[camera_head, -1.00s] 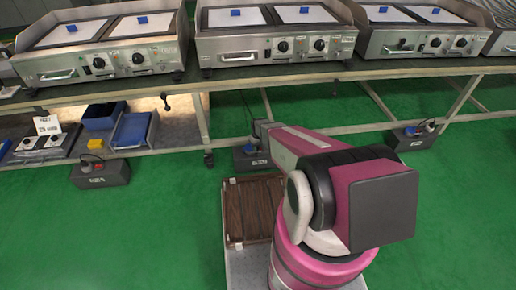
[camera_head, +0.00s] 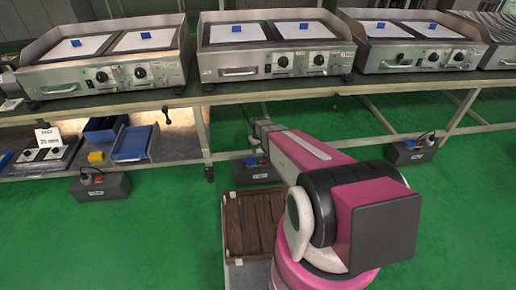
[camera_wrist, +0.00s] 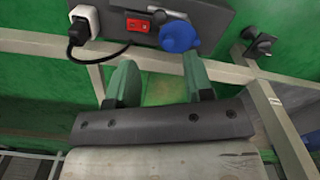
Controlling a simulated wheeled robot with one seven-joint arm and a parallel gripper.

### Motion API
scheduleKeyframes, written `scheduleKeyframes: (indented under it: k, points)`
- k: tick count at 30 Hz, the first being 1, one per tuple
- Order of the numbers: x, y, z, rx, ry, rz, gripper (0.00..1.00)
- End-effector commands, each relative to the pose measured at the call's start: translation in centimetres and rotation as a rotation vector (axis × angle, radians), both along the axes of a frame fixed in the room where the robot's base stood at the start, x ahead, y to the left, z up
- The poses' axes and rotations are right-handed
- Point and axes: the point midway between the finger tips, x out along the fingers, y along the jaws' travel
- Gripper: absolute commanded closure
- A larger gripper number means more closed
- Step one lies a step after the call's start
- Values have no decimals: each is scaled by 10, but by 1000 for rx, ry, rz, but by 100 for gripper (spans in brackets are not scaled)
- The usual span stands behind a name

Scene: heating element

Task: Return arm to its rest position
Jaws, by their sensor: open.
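My arm reaches forward toward the workbench in the head view, and its far end (camera_head: 262,127) is near the bench's lower frame. The gripper fingers cannot be made out clearly there. In the wrist view my gripper (camera_wrist: 160,72) shows two green fingers, apart with nothing between them. They are just below a dark grey power box (camera_wrist: 178,12). The right finger appears close below the blue round socket (camera_wrist: 181,34) on that box; I cannot tell whether they touch.
A white plug (camera_wrist: 85,20) with a black cable and a red switch (camera_wrist: 138,25) are on the box. Steel griddles (camera_head: 275,62) stand on the workbench (camera_head: 225,94). A blue tray (camera_head: 132,143) lies on the lower shelf. Green floor (camera_head: 160,225) is clear to the left.

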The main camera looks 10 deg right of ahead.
Motion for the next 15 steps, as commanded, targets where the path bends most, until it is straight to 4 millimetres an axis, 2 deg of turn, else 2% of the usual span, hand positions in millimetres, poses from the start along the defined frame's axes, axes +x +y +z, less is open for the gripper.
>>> scheduleKeyframes:
  k: [2,5,8,12,15]
  points:
    - [-4,-1,6,0,-1,-5,53]
    - [-21,-5,31,0,-2,-32,53]
    - [-53,-12,75,0,-5,-87,53]
    - [-111,-23,147,0,-6,-191,53]
    - [-150,-30,190,1,-8,-262,53]
